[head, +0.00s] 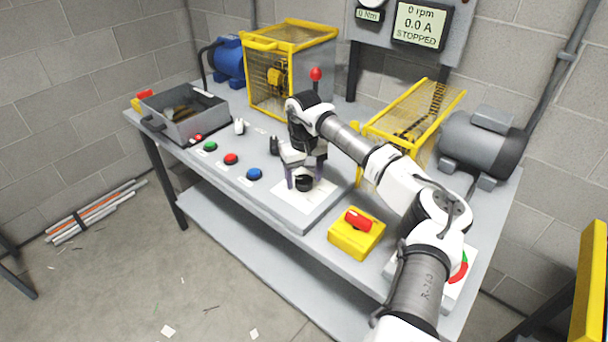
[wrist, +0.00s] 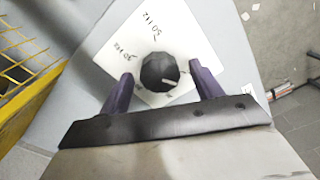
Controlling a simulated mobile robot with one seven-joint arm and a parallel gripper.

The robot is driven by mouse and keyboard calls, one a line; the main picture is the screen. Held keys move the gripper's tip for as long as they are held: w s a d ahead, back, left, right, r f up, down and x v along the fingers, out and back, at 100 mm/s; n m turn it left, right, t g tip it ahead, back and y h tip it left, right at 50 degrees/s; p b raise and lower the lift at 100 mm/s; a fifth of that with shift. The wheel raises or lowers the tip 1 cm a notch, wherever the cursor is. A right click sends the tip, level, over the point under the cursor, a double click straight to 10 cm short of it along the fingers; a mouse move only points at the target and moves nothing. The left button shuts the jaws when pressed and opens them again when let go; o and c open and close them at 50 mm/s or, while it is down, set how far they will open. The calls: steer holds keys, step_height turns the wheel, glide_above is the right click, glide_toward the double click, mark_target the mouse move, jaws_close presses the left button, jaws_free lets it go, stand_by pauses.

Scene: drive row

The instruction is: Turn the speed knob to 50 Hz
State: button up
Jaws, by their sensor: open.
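The black speed knob (head: 304,184) stands on a white dial plate (head: 290,196) at the bench front. In the wrist view the knob (wrist: 158,72) is faceted, with a pale pointer mark toward the lower right. Handwritten-style labels on the plate (wrist: 190,40) seem to read 50 Hz, at the upper left of the knob, and 30 Hz, farther left. My gripper (head: 304,179) is open above the plate, its purple fingers on either side of the knob. In the wrist view my gripper (wrist: 161,78) shows gaps between both fingers and the knob. The display (head: 419,25) reads 0 rpm, 0.0 A, STOPPED.
Green (head: 210,146), red (head: 231,158) and blue (head: 254,174) buttons lie left of the plate. A yellow box with a red switch (head: 357,233) stands to the right. Yellow mesh guards (head: 290,65) and a grey motor (head: 483,145) stand behind. A red-tipped lever (head: 316,74) rises behind my wrist.

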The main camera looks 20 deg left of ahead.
steer(key=c, duration=1)
